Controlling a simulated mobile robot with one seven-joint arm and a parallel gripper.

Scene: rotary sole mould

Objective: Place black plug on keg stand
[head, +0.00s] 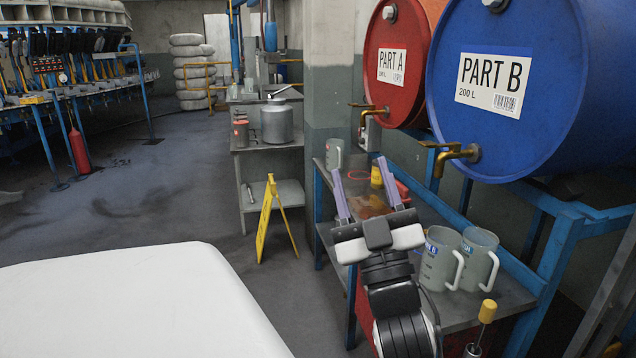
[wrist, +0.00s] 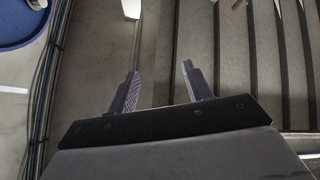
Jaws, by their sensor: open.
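My gripper (head: 360,168) is open, with two pale purple fingers spread above the grey bench and nothing visible between them. In the wrist view its fingers (wrist: 160,70) are apart and empty. The keg stand appears to be the blue frame (head: 568,235) under the red drum marked PART A (head: 391,65) and the blue drum marked PART B (head: 545,75). The drums lie on their sides with brass taps at the front. I cannot make out a black plug in either view; my gripper and arm hide part of the bench.
Two grey-green jugs (head: 480,262) stand on the bench (head: 505,303) right of my gripper. A yellow-handled tool (head: 487,312) stands near the bench's front. A yellow floor sign (head: 265,220) stands left of the bench. A white surface (head: 140,300) fills the lower left.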

